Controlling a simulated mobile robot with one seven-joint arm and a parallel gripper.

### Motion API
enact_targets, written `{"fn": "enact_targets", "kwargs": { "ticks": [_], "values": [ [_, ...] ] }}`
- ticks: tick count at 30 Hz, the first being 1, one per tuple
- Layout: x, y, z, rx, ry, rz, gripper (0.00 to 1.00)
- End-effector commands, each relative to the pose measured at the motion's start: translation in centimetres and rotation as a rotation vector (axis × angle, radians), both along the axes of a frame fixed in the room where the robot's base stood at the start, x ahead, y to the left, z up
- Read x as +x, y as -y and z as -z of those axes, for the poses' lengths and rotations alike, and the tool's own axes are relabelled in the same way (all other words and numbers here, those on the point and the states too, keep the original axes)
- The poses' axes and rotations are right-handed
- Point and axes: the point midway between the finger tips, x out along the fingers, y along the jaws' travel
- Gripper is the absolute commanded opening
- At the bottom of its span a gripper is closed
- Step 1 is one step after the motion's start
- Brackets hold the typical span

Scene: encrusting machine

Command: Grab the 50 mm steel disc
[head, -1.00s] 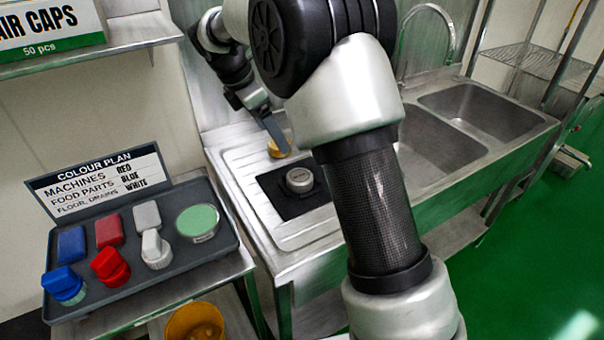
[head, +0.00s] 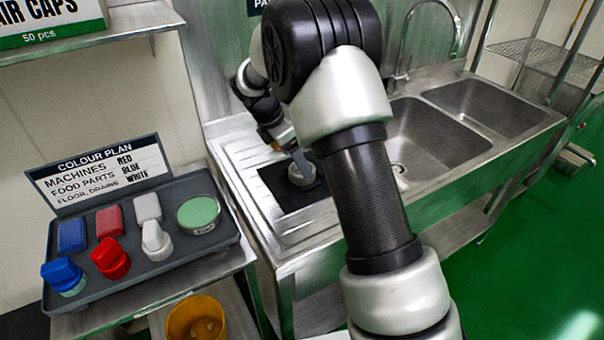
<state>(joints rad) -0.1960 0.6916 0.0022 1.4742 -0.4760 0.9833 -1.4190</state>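A round silver steel disc (head: 303,178) rests on a black mat (head: 270,183) on the ribbed drainboard left of the sinks. Its size marking is too small to read. My gripper (head: 299,160) points down at the disc, with a flat grey finger overlapping its upper part in the head view. I cannot tell whether the finger touches the disc, and the other finger is not clear. My forearm covers the right of the mat.
A grey tray (head: 150,276) with coloured brushes, pads, a green-topped tin (head: 198,213) and a colour plan sign (head: 100,174) stands at the left. A yellow bucket (head: 195,320) is below. Two sink basins (head: 425,145) lie right of my arm.

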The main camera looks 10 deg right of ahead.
Motion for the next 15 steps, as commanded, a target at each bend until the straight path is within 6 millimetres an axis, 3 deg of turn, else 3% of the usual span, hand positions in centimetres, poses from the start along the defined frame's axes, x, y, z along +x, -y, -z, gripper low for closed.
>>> {"fn": "enact_targets", "kwargs": {
  "ticks": [6, 15],
  "values": [
    [0.1, 1.4, 2.8, -0.001, -0.002, 0.001, 0.81],
    [0.2, 1.5, 3.2, 0.0, 0.0, 0.001, 0.81]
  ]
}}
